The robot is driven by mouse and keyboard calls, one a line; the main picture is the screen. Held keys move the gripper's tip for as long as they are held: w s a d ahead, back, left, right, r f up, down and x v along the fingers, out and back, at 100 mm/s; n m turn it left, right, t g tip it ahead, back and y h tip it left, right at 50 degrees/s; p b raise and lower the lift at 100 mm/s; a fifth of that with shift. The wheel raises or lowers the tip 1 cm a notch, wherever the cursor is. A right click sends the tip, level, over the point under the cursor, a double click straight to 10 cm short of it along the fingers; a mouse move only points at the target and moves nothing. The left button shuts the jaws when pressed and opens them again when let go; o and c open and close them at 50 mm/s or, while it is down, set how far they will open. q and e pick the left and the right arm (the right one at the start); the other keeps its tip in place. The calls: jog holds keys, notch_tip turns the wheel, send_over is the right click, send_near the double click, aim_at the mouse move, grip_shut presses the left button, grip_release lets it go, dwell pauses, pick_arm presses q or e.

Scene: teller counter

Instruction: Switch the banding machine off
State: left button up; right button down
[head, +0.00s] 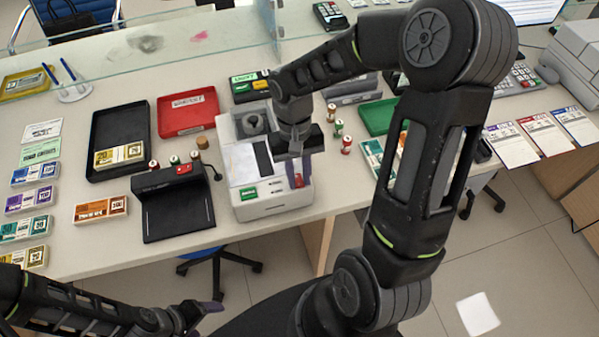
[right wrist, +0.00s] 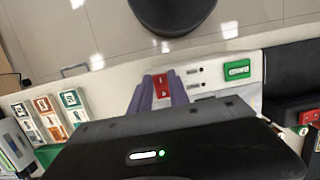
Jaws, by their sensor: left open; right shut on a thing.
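The banding machine (head: 240,165) is a white box on the counter, with a dark slot on top and a green label at its front left. Its red rocker switch (right wrist: 162,83), with white marks, sits at the front right corner. My right gripper (head: 296,172) reaches down over that corner. In the right wrist view its purple fingers (right wrist: 163,94) are closed on the two sides of the red switch. Which way the switch is tipped I cannot tell. My left gripper (head: 200,312) is open and empty, low in front of the counter.
A black device with a red button (head: 180,195) stands left of the machine. Red (head: 188,112) and black (head: 103,135) trays lie behind and left. Small rolls (head: 346,144) stand to the right. A glass screen (head: 150,40) runs along the back.

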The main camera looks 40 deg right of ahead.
aim_at(297, 176)
jog(key=shift+w+g, duration=0.1)
jog(key=shift+g, duration=0.2)
jog(key=c, duration=1.2)
grip_release()
jog(key=shift+c, duration=0.2)
jog(key=b+v, duration=0.1)
jog(key=v, duration=0.6)
jog(key=shift+r, duration=0.4)
jog(key=shift+d, duration=0.1)
